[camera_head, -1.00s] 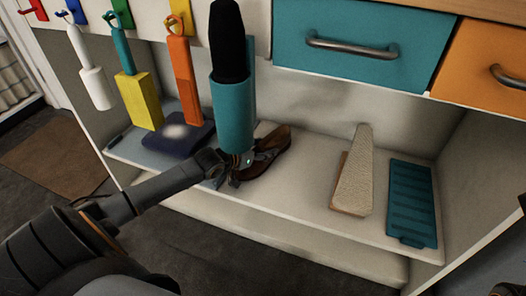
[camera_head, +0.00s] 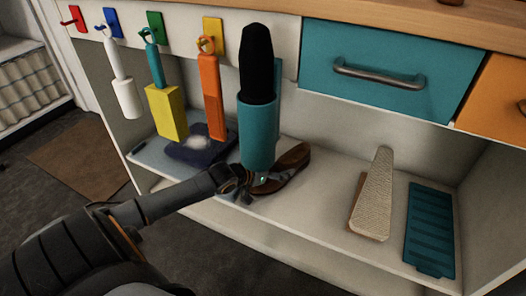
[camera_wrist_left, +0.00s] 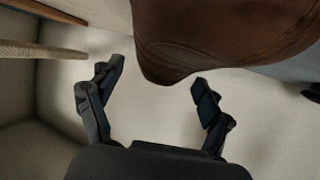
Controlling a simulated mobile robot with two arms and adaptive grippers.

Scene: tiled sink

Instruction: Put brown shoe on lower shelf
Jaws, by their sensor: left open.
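The brown shoe (camera_head: 287,168) lies on the lower shelf (camera_head: 318,212), under and partly behind a hanging teal holder with a black top. My left gripper (camera_head: 250,188) is at the near end of the shoe, by the shelf's front edge. In the left wrist view the shoe (camera_wrist_left: 215,40) fills the top, and my left gripper (camera_wrist_left: 155,88) is open with its fingers apart. The tip of the shoe reaches toward the gap between the fingers; I cannot tell whether they touch it. My right gripper does not show.
The teal holder (camera_head: 258,135) hangs close above my left gripper. A beige wedge-shaped piece (camera_head: 374,195) and a teal ridged tray (camera_head: 430,230) are on the shelf's right. A dark blue item (camera_head: 196,150) lies at left below hanging tools. The shelf middle is bare.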

